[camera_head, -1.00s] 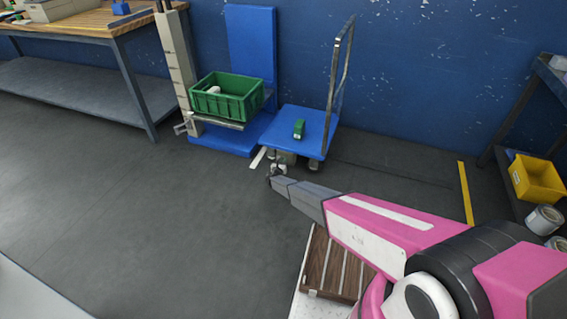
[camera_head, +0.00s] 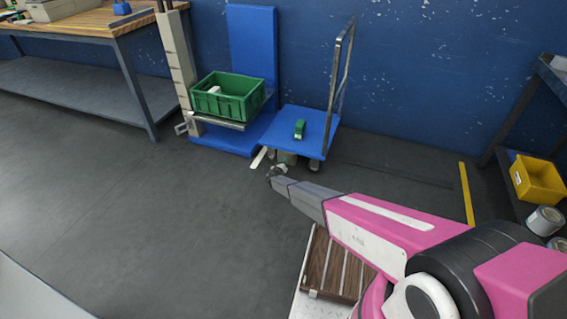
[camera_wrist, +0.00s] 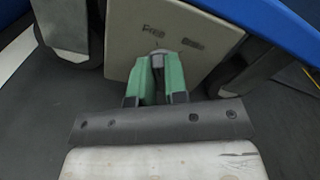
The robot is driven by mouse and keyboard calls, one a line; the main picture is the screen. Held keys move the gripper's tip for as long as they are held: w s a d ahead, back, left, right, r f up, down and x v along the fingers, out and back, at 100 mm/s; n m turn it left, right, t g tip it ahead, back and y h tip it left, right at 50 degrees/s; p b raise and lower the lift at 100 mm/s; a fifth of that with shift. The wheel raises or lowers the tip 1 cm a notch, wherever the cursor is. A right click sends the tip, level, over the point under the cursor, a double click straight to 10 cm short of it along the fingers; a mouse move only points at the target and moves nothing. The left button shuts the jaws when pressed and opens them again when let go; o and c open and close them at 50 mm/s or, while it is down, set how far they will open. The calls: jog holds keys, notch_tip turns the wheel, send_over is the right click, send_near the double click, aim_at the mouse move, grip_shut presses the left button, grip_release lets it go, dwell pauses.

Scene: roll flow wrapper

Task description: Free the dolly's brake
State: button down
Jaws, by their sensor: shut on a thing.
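The blue dolly (camera_head: 288,121) stands by the wall with its upright metal handle at its right. In the wrist view, a beige panel (camera_wrist: 122,38) under its deck carries two dark labels, apparently "Free" on the left and "Brake" on the right. My gripper (camera_wrist: 156,72) has its green fingers closed on a small grey brake lever (camera_wrist: 158,62) in front of the panel, below the labels. The fingers hide much of the lever, so its exact setting is unclear. My gripper also shows in the head view (camera_head: 275,171), low at the dolly's near edge.
Dolly wheels (camera_wrist: 68,25) flank the panel. A green object (camera_head: 299,129) lies on the deck. A blue lift stand with a green crate (camera_head: 228,108) is close on the left. A workbench (camera_head: 80,40) is far left; open floor lies in front.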

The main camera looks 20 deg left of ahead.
jog(key=shift+s, duration=0.1)
jog(key=c, duration=1.1)
grip_release()
jog(key=shift+c, duration=0.2)
jog(key=s, duration=1)
jog(key=shift+s+a, duration=0.4)
jog(key=shift+a, duration=0.05)
